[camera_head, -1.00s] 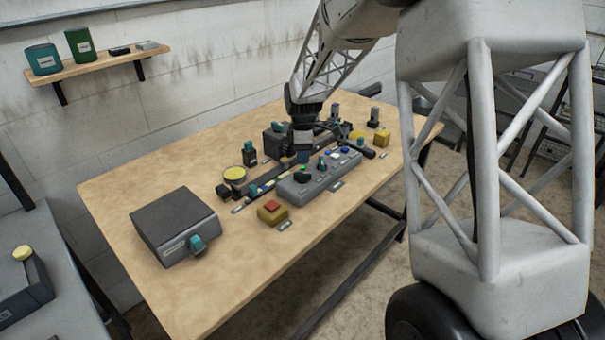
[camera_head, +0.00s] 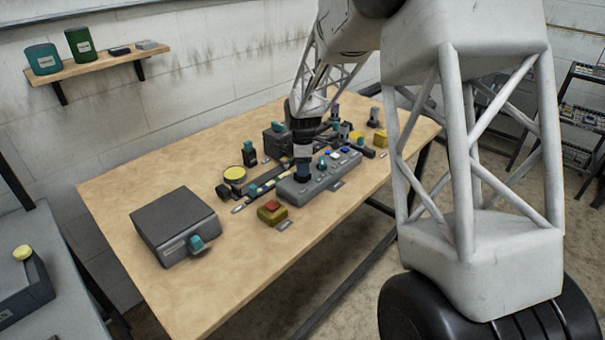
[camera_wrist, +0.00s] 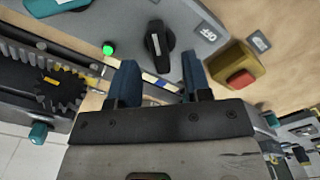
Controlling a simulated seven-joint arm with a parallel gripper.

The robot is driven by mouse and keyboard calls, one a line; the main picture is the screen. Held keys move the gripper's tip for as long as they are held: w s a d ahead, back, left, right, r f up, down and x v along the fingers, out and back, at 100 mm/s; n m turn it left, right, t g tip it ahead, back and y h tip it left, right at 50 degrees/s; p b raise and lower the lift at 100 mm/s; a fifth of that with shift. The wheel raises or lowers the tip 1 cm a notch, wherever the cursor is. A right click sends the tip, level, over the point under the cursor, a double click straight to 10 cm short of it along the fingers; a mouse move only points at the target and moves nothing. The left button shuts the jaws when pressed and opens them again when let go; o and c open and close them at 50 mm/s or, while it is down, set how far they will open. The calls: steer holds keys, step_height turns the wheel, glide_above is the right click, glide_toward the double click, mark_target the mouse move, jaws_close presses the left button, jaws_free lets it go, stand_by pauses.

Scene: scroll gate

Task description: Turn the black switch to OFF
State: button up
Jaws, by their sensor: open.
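The black switch (camera_wrist: 158,40) is a round knob with a raised grip and a white mark, on a grey panel (camera_wrist: 190,14). The mark points roughly up and down in the wrist view. In the head view my gripper (camera_head: 302,172) is low over the left end of the grey panel (camera_head: 325,182) and hides the black switch.
A green light (camera_wrist: 109,48) glows near the switch. A yellow box with a red button (camera_wrist: 240,78) stands beside the panel. A gear (camera_wrist: 58,92) lies on the other side. A dark grey box with a teal knob (camera_head: 175,225) stands at the table's left, with bare wood around it.

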steer(key=shift+f, duration=1.65)
jaws_close()
